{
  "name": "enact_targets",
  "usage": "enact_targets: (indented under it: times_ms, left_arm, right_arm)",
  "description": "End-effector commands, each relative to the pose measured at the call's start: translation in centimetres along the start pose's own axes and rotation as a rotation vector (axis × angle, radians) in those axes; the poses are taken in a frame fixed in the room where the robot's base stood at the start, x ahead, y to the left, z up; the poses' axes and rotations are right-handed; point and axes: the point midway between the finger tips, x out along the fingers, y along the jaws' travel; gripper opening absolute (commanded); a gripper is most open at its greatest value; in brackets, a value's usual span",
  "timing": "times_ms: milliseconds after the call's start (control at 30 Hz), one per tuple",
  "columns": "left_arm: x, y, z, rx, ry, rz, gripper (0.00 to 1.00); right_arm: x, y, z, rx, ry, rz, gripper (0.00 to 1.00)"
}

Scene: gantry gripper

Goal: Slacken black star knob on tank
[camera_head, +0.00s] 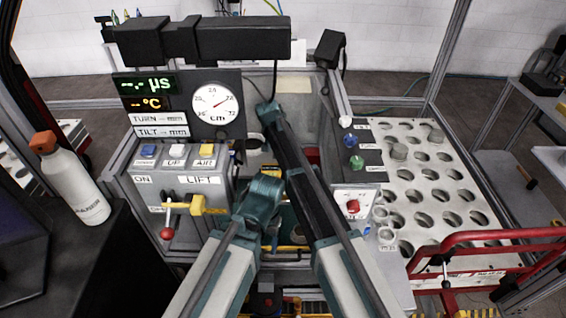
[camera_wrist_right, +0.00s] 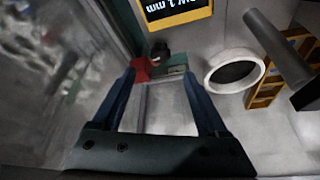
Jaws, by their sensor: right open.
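In the right wrist view my right gripper (camera_wrist_right: 158,76) is open, its two dark blue fingers apart with nothing between them. Just beyond the fingertips is a small dark knob-like part (camera_wrist_right: 160,50) beside a red piece (camera_wrist_right: 142,70). I cannot tell if it is the star knob, as its shape is too small and dark. In the head view no black star knob can be made out; my arms cover the middle of the rig. My right gripper is hidden there. My left arm bends down in front of the rig and its gripper does not show.
A console has a round dial (camera_head: 214,104) and a LIFT panel with a red-balled lever (camera_head: 168,233) and yellow handle. A plate with holes (camera_head: 430,175) lies right, behind a red rail (camera_head: 480,240). A white bottle (camera_head: 75,180) stands left. A white-rimmed ring (camera_wrist_right: 235,70) is near my right gripper.

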Motion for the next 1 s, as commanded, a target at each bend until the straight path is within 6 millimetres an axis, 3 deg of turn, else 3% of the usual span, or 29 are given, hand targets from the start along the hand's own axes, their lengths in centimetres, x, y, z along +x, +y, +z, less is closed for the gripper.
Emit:
enact_targets:
  times_ms: [33, 500, 900, 1000]
  left_arm:
    - [1.5, 0.1, -0.1, 0.000, 0.000, 0.000, 0.77]
    - [7.5, 0.7, -0.4, 0.000, 0.000, 0.000, 0.77]
    - [7.8, 0.7, -0.5, 0.000, 0.000, 0.000, 0.77]
    - [7.8, 0.7, -0.5, 0.000, 0.000, 0.000, 0.77]
  right_arm:
    - [1.6, -0.1, 0.2, 0.001, 0.000, 0.000, 0.77]
    - [8.1, 0.0, 0.1, 0.000, 0.000, 0.000, 0.77]
    - [8.5, 0.0, 0.0, 0.000, 0.000, 0.000, 0.77]
    - [8.5, 0.0, 0.0, 0.000, 0.000, 0.000, 0.58]
